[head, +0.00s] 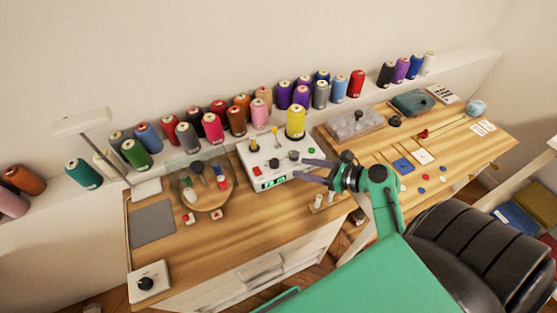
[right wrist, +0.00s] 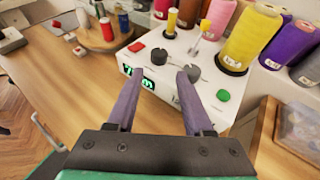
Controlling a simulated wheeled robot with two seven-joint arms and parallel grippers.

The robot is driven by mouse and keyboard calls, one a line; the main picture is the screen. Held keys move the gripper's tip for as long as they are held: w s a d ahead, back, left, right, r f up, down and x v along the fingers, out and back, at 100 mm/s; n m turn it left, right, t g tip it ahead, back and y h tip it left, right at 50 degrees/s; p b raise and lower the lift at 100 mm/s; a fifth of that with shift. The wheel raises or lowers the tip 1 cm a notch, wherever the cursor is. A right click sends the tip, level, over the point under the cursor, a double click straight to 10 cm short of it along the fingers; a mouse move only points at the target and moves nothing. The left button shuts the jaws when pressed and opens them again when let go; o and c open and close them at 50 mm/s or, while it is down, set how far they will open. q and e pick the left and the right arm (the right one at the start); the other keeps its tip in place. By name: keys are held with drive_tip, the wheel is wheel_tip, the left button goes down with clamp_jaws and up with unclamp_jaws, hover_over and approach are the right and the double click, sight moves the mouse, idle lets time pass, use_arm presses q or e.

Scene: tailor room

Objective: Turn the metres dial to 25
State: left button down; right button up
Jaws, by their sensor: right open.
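A white machine (head: 252,156) with a sloped top stands on the wooden table. It has two dark grey knobs, one on the left (right wrist: 160,57) and one on the right (right wrist: 187,74), between a red button (right wrist: 137,46) and a green button (right wrist: 223,95). I cannot read which knob is the metres dial. A small green-lit display (right wrist: 148,83) is on its front; its digits are unclear and partly hidden by a finger. My right gripper (head: 296,170) is open and empty before the machine's front, its fingertips pointing at the knobs (right wrist: 163,72). My left gripper is not in view.
A yellow thread cone (head: 296,122) stands at the machine's back right. A round wooden board (head: 207,202) with spools is at its left. A clear tray (head: 355,125) is to the right. The table front (head: 262,228) is bare.

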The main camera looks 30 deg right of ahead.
sight(277, 163)
drive_tip(key=x, duration=0.6)
drive_tip(key=shift+a+r, duration=0.15)
drive_tip(key=shift+r, duration=0.05)
drive_tip(key=x, duration=0.3)
drive_tip(key=shift+w+a+f, duration=0.15)
drive_tip(key=shift+w, duration=0.2)
drive_tip(key=shift+w+f, duration=0.1)
clamp_jaws()
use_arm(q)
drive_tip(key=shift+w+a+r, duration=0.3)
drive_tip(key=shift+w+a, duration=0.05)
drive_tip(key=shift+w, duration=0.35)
